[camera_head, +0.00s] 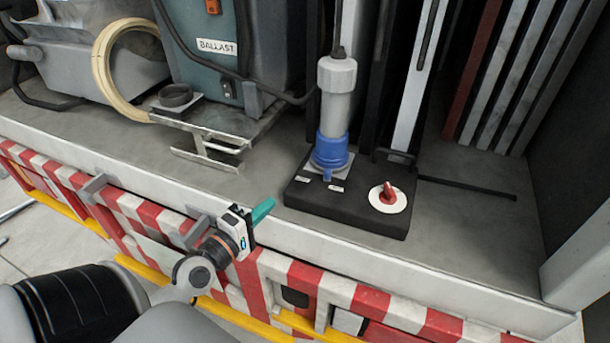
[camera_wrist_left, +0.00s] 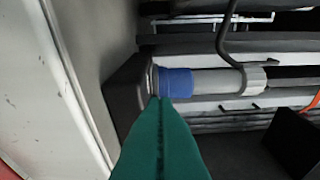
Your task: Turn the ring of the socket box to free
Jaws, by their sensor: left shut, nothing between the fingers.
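The socket box (camera_head: 355,213) is a low black block on the truck bed. A blue ring (camera_head: 331,150) sits at the foot of an upright grey plug (camera_head: 337,95) on the box's left side. A red rotary knob (camera_head: 387,193) on a white disc is on its right side. My left gripper (camera_head: 262,210) is shut and empty, its green fingers to the left of the box and apart from it. In the left wrist view the fingers (camera_wrist_left: 160,140) point toward the blue ring (camera_wrist_left: 175,83), with the box (camera_wrist_left: 126,92) beside it. My right gripper is not in view.
A teal ballast case (camera_head: 215,60) and a metal bracket (camera_head: 208,140) stand left of the box. A cream cable coil (camera_head: 105,75) lies farther left. A black rod (camera_head: 465,188) lies on the right. The bed's edge (camera_head: 300,240) runs in front.

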